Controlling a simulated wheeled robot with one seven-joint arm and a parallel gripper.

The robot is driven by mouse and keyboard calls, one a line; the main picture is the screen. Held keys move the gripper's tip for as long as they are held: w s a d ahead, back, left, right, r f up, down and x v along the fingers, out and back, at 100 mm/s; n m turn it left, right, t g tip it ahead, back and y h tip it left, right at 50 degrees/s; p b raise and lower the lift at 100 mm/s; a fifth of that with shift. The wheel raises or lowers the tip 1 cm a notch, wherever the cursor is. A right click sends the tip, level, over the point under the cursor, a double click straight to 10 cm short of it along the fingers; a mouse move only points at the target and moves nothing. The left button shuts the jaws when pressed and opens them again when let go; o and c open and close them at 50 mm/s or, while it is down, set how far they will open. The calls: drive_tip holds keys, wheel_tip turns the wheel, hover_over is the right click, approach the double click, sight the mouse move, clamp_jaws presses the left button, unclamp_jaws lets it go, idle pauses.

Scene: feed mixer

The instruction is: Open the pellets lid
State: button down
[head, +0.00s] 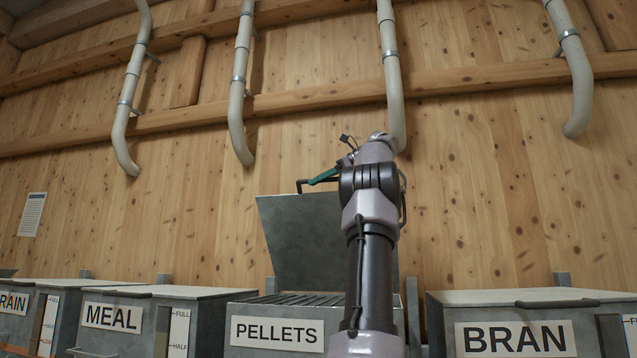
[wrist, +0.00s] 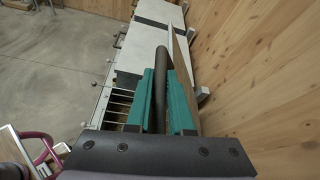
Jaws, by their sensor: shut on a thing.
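The pellets bin (head: 243,335), labelled PELLETS, stands in the row of grey bins. Its grey lid (head: 295,240) is raised steeply and stands nearly upright at the back of the bin. The dark bar handle (head: 299,184) is at the lid's top edge and also shows in the wrist view (wrist: 161,68). My gripper (head: 314,181), with teal fingers, is shut on this handle. In the wrist view the fingers (wrist: 166,90) lie on either side of the bar. My arm hides the right part of the lid and bin.
The closed meal bin (head: 150,292) stands to the left and the closed bran bin (head: 500,298) to the right. A slatted grate (head: 300,299) shows in the pellets opening. Pale pipes (head: 242,90) hang on the wooden wall behind. The floor (wrist: 50,60) in front is clear.

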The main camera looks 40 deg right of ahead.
drive_tip(key=c, duration=0.8)
unclamp_jaws()
drive_tip(key=shift+w+d+f, duration=0.1)
drive_tip(key=shift+d+f, duration=0.05)
drive_tip(key=v, duration=0.5)
drive_tip(key=shift+s+d, duration=0.2)
drive_tip(key=shift+s, duration=0.05)
drive_tip(key=shift+v, duration=0.95)
drive_tip(key=shift+a, duration=0.15)
